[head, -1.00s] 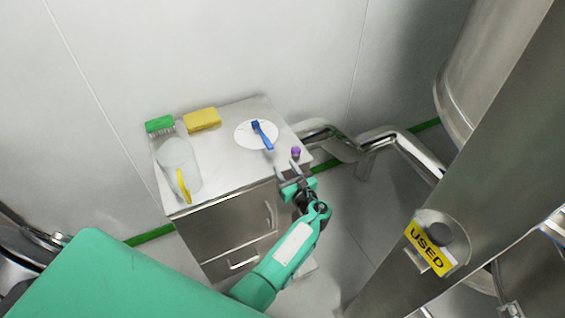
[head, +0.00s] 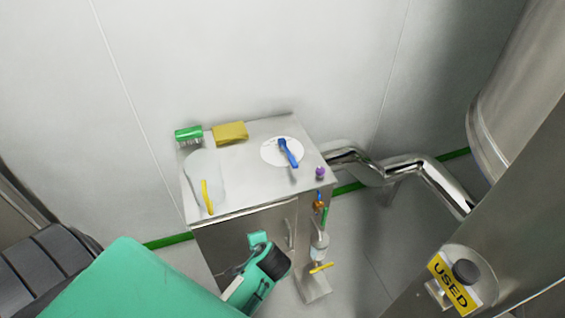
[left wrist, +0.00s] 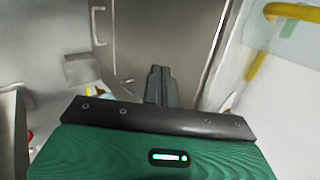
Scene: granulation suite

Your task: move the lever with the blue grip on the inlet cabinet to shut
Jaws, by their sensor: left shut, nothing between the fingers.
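The lever with the blue grip (head: 289,154) lies across a white round plate (head: 270,156) on top of the steel inlet cabinet (head: 245,178). Its grip points toward the front right of the cabinet top. In the head view my left arm's end is low in front of the cabinet doors, apart from the lever, and its fingertips are hard to make out. In the left wrist view my left gripper (left wrist: 162,72) is shut and empty, with both fingers together before a grey metal surface. The lever cannot be made out there. My right gripper is not in view.
Steel pipes (head: 420,170) run behind right.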

